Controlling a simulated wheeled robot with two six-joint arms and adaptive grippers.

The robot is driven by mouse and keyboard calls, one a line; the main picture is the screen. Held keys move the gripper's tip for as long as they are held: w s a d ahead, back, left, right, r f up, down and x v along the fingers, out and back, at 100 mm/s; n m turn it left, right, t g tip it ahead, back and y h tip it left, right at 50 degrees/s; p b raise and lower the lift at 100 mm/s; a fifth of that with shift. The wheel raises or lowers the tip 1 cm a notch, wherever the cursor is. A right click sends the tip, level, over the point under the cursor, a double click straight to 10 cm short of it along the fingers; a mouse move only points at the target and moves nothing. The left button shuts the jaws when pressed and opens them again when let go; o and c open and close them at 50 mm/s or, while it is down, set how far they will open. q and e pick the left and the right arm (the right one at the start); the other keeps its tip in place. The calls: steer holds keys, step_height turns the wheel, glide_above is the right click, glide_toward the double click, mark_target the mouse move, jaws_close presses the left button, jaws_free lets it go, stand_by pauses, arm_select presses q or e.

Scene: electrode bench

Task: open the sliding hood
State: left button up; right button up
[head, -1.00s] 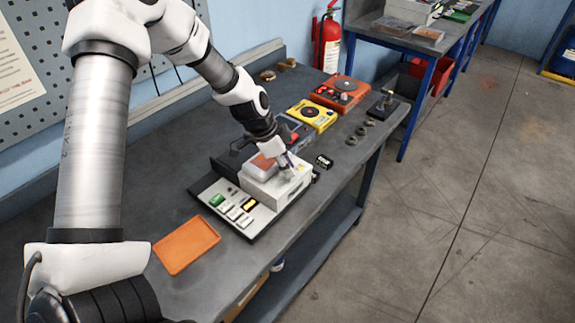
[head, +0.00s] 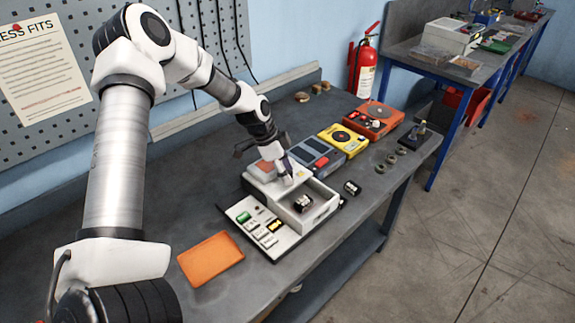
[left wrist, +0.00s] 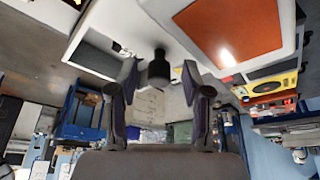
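The sliding hood (head: 266,188) is white with an orange panel on top. It sits back over the far left part of the white housing (head: 314,217), whose near right part is uncovered. A dark part (head: 303,203) shows inside the opening. My left gripper (head: 287,175) is at the hood, pointing down. In the left wrist view, the gripper's fingers (left wrist: 160,72) stand apart on either side of a black knob (left wrist: 158,70), with a gap visible on each side. The hood's orange panel (left wrist: 232,30) fills the upper right there. My right gripper is not in view.
A control panel with buttons (head: 262,232) adjoins the housing. An orange tray (head: 210,259) lies to the left on the bench. Blue (head: 317,157), yellow (head: 343,140) and red (head: 373,119) devices stand beyond. A small dark part (head: 351,188) lies to the right.

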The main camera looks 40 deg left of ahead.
mark_target(270, 175)
arm_select(q)
steer(key=shift+a+r, duration=0.1)
steer(key=shift+r, duration=0.5)
steer(key=v, duration=1)
steer(key=shift+s+a+r, duration=0.2)
steer(key=shift+r, duration=0.1)
steer(key=shift+s, duration=0.1)
